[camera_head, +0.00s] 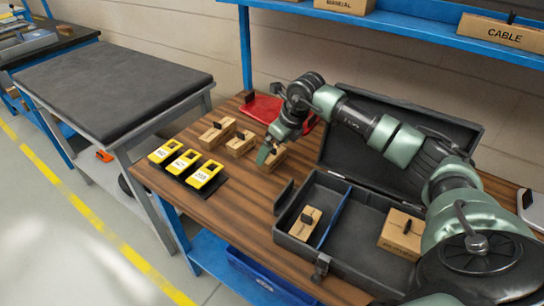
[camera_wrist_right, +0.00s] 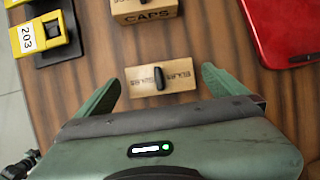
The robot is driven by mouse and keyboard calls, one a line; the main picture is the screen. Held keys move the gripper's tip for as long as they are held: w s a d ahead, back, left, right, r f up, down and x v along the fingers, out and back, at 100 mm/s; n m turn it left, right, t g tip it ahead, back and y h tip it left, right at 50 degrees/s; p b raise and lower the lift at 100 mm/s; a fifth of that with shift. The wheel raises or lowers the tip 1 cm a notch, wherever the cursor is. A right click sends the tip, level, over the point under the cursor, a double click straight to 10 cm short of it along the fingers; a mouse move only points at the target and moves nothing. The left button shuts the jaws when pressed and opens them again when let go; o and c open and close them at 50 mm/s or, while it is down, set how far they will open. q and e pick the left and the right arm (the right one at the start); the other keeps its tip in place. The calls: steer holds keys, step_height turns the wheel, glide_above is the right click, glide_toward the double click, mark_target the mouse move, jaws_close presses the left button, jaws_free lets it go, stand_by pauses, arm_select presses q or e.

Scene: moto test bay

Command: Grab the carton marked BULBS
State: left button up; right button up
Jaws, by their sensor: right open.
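A small brown carton with a black grip tab on top lies on the wooden bench, below my right gripper in the head view (camera_head: 268,165). In the right wrist view the carton (camera_wrist_right: 140,82) sits between the two green fingers, with gaps at both ends. Its small print is too blurred to read surely as BULBS. My right gripper (camera_head: 273,154) is open and empty; its fingers also show in the wrist view (camera_wrist_right: 160,80). Whether the fingertips are above the carton or level with its sides I cannot tell. My left gripper is not in view.
A carton marked CAPS (camera_wrist_right: 145,11) lies close by, with another carton (camera_head: 217,132) beyond. Yellow numbered units (camera_head: 183,161) stand left, and a red object (camera_head: 262,108) behind. An open dark case (camera_head: 300,252) holding two cartons is at the right.

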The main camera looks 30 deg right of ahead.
steer(key=shift+x, duration=1.25)
steer(key=c, duration=1.2)
steer(key=shift+r, duration=0.15)
steer(key=shift+c, duration=0.2)
